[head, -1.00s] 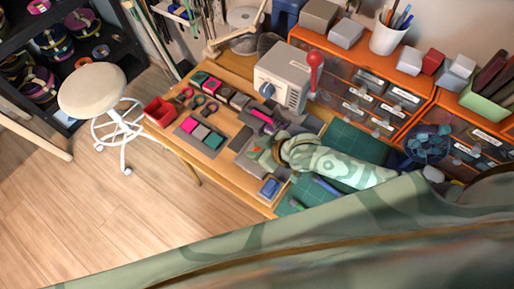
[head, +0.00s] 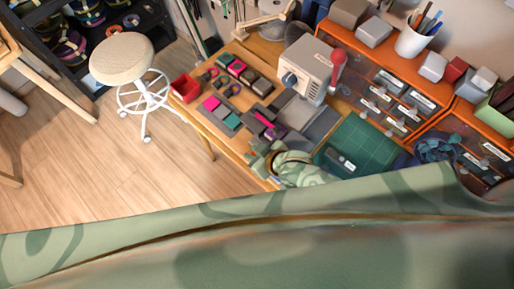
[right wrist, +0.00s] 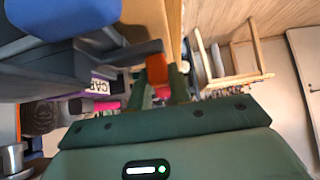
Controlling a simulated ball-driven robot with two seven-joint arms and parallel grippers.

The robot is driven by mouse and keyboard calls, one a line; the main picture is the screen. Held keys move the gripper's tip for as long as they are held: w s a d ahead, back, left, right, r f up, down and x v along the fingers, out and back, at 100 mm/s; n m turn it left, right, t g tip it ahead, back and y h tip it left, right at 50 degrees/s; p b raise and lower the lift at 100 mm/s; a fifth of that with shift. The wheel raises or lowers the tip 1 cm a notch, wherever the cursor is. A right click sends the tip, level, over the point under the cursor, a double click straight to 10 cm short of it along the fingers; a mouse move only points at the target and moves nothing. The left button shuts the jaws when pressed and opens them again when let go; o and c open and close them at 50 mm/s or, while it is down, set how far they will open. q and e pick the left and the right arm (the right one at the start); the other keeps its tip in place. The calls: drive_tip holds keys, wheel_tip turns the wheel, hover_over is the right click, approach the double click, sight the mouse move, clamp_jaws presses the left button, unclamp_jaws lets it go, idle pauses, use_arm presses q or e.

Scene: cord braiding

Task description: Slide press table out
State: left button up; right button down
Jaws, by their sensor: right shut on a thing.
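The press (head: 308,68) is a pale box with a blue knob and a red lever, on the wooden bench in the head view. A grey slab (head: 293,110), seemingly its table, lies in front of it. My right gripper (head: 262,158) is at the bench's front side, before the slab. In the right wrist view its dark green fingers (right wrist: 163,88) are shut on an orange-red piece (right wrist: 157,68) at the end of a grey slab (right wrist: 110,55), seemingly the press table's handle. My sleeve hides the lower head view. My left gripper is not in view.
A red bin (head: 185,88) and colored blocks lie on the bench left of the press. A green cutting mat (head: 358,148) lies at its right. Orange drawer units (head: 395,100) stand behind. A stool (head: 122,60) stands on open floor at left.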

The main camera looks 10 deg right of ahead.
drive_tip(key=c, duration=1.3)
unclamp_jaws()
drive_tip(key=shift+s+a, duration=0.1)
drive_tip(key=p+v, duration=0.5)
drive_tip(key=v, duration=1.1)
drive_tip(key=shift+s+r, duration=0.1)
drive_tip(key=shift+s, duration=0.05)
